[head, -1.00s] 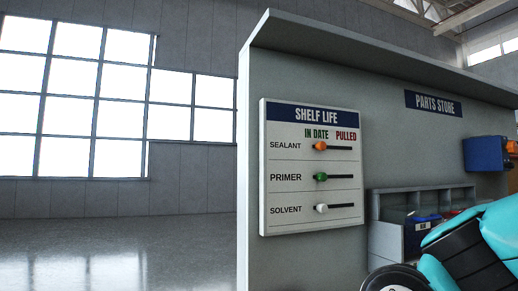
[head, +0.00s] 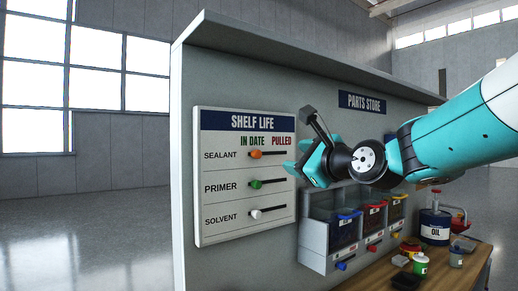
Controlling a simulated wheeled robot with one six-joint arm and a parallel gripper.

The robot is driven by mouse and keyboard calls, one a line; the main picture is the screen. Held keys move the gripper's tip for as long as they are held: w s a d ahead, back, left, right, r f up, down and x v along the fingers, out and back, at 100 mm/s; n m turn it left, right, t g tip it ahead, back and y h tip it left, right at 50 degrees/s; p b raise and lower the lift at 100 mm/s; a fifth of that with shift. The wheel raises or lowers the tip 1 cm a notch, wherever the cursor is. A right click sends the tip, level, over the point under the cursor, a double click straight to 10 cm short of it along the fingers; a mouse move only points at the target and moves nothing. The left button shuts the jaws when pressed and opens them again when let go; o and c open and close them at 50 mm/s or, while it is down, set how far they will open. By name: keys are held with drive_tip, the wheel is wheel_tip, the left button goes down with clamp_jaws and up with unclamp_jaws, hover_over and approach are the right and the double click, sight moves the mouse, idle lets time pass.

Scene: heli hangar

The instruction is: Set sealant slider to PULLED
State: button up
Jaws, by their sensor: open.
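The white SHELF LIFE board (head: 222,213) hangs on the grey wall panel at the left of the head view. Its sealant slider has an orange knob (head: 256,154) at the left end of the top slot, on the IN DATE side. The PULLED heading is above the right part of the slot. My gripper (head: 298,142) is just right of the board, near the right end of the sealant row. It is open and apart from the orange knob; the exact gap to the board cannot be told.
Below the sealant row are the green primer knob (head: 256,184) and the white solvent knob (head: 256,214), both at the left. Parts bins (head: 331,235) are mounted right of the board, under my arm. A wooden bench (head: 455,270) holds an oil can (head: 435,228) and small containers.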

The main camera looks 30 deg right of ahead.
sight(259, 155)
drive_tip(key=w+p, duration=0.2)
drive_tip(key=w, duration=0.3)
drive_tip(key=w+p, duration=0.2)
drive_tip(key=w, duration=0.4)
drive_tip(key=w+p, duration=0.2)
drive_tip(key=w, duration=0.4)
drive_tip(key=shift+d+p, duration=0.35)
clamp_jaws()
